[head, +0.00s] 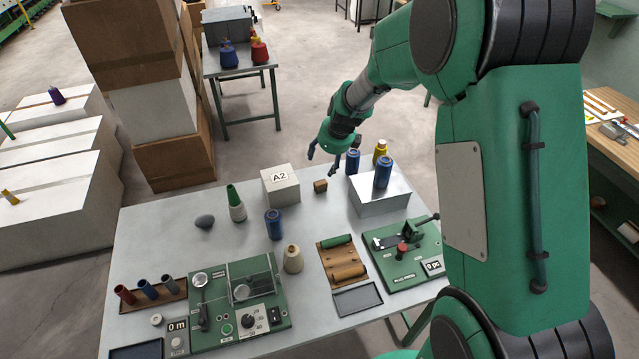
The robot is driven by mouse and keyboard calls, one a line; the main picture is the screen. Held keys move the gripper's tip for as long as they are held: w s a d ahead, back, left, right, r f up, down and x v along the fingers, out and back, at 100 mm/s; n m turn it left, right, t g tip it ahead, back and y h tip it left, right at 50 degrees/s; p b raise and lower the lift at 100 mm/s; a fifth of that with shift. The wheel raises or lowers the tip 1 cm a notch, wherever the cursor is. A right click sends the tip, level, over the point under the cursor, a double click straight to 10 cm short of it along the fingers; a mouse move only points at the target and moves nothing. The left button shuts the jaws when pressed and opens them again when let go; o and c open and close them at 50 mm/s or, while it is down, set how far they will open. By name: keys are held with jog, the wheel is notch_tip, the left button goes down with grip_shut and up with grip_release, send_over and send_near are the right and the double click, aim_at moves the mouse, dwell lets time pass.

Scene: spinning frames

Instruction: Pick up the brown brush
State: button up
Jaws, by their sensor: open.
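A small brown block (320,186) lies on the grey table (205,265), between the white A2 box and the white riser. It may be the brown brush, but no bristles can be made out at this size. My gripper (322,162) is open and empty, with its fingers pointing down. It appears above and close to the brown block in the picture. The exact height of the fingertips over the table cannot be told. Nothing hides the block.
The A2 box (281,187) stands left of the block. The riser (380,198) with a blue spool (383,172) on it stands to the right, with blue and yellow spools behind. Another blue spool (274,224) stands nearer. Green machines (240,309) and a brown tray (329,281) fill the front.

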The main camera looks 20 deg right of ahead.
jog(key=w+d+f+m, duration=0.2)
jog(key=w+f+m, duration=0.2)
jog(key=f, duration=0.5)
jog(key=shift+d+m+p, duration=0.25)
jog(key=shift+m+p, duration=0.15)
jog(key=shift+m, duration=0.4)
jog(key=shift+w+f, duration=0.15)
jog(key=shift+f, duration=0.1)
jog(key=b, duration=0.1)
send_over(321, 183)
jog(key=s, duration=0.3)
notch_tip(321, 183, down, 7)
jog(key=shift+w+d+f, duration=0.25)
jog(key=shift+f, duration=0.05)
jog(key=shift+f, duration=0.1)
jog(key=shift+b+x, duration=0.65)
jog(key=shift+x, duration=1.9)
jog(key=shift+w, duration=0.1)
